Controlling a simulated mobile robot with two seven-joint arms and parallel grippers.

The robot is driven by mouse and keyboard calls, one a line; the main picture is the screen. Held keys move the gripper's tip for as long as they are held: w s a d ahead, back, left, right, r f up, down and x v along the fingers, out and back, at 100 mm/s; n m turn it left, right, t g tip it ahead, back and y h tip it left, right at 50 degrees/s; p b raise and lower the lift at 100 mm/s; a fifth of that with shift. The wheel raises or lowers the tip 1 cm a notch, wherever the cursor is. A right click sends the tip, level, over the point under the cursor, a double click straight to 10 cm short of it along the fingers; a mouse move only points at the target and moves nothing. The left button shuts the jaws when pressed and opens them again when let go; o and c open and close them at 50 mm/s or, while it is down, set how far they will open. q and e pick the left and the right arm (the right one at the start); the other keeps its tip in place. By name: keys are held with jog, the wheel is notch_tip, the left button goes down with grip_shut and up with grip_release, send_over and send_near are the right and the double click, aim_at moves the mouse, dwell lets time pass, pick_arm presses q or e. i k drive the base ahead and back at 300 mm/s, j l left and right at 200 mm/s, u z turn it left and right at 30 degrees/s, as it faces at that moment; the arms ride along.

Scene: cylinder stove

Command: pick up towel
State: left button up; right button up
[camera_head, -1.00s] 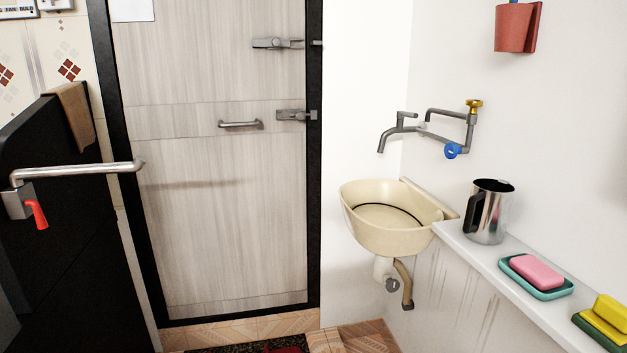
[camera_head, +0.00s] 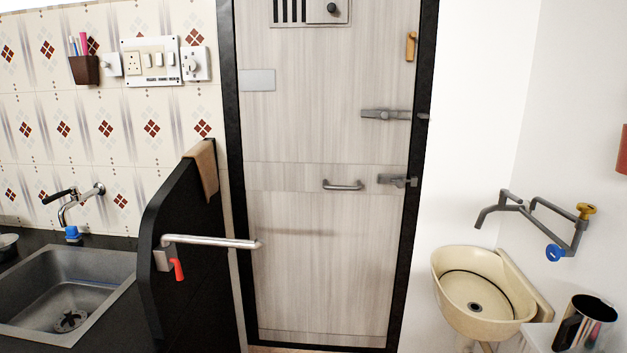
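A brown towel (camera_head: 204,170) hangs folded over the top edge of a black partition (camera_head: 190,260), left of the door. Its front face hangs down the right side of the partition; the part behind is hidden. Neither of my grippers shows in the head view, so nothing is seen touching the towel.
A metal bar (camera_head: 210,241) with a red lever sticks out from the partition below the towel. A steel sink (camera_head: 62,295) lies left. A closed wooden door (camera_head: 320,200) is ahead. A beige basin (camera_head: 480,290) and a metal jug (camera_head: 585,325) are right.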

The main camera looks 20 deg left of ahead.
aim_at(202, 152)
jog(key=u, duration=1.4)
jog(key=i+l+u, duration=0.1)
jog(key=u, duration=0.3)
jog(key=l+u, duration=0.35)
jog(key=i+l+u, duration=0.1)
jog(key=l+u, duration=0.15)
jog(key=u, duration=0.15)
jog(key=l+u, duration=0.55)
jog(key=l, duration=0.25)
jog(key=k, duration=0.05)
